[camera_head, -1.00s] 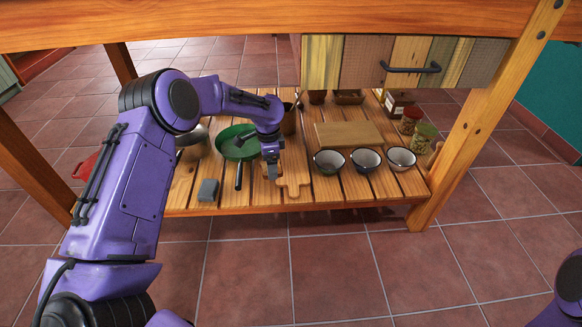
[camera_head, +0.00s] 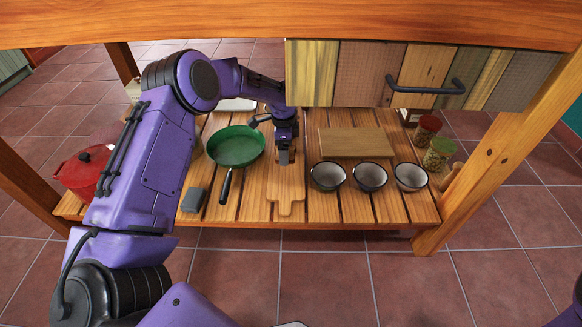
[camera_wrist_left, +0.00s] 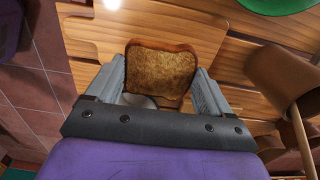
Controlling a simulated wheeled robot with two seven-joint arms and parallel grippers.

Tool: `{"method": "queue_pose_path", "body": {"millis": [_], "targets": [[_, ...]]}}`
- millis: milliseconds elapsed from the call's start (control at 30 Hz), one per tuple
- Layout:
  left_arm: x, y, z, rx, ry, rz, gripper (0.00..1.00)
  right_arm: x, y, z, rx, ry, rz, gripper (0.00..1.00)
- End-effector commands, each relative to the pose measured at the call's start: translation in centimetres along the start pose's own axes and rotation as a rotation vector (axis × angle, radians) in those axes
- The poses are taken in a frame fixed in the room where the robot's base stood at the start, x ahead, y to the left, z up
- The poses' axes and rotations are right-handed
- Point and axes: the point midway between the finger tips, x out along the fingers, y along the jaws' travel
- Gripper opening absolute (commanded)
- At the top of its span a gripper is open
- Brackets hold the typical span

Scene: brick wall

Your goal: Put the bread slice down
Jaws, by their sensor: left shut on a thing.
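My left gripper (camera_head: 285,157) is low over the paddle-shaped wooden cutting board (camera_head: 285,192) on the slatted shelf. In the left wrist view, its fingers (camera_wrist_left: 160,75) are shut on a toasted brown bread slice (camera_wrist_left: 162,73), one finger on each side. The cutting board (camera_wrist_left: 100,40) lies beneath the slice there. I cannot tell whether the slice touches the board. In the head view, the slice is hidden by the gripper. My right gripper is out of view; only a bit of that arm shows at the lower right.
A green pan (camera_head: 236,147) lies left of the board, with a grey block (camera_head: 193,199) nearby. Several bowls (camera_head: 370,177) and a rectangular board (camera_head: 356,142) are to the right. A brown pot (camera_wrist_left: 282,78) is close to the gripper. The tabletop (camera_head: 300,22) overhangs the shelf.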

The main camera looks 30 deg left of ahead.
Motion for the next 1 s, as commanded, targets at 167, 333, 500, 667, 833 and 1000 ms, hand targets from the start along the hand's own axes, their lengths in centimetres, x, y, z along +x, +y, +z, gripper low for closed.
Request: {"method": "queue_pose_path", "body": {"millis": [167,333,500,667,833,1000], "targets": [[4.6,0.1,-0.7,0.01,-0.001,0.002,0.53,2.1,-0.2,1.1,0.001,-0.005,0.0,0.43],[8.0,0.0,-0.8,0.01,0.0,0.0,0.53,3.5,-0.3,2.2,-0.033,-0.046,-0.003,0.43],[8.7,0.0,-0.7,0.009,0.001,-0.001,0.53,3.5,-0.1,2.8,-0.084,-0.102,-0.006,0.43],[8.6,0.0,-0.6,0.008,0.0,-0.001,0.53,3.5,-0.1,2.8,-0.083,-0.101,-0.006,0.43],[8.9,0.0,-0.6,0.007,0.0,-0.001,0.94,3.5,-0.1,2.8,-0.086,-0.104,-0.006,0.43],[8.9,0.0,-0.5,0.007,0.0,-0.001,1.0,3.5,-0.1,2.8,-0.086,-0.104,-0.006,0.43]]}}
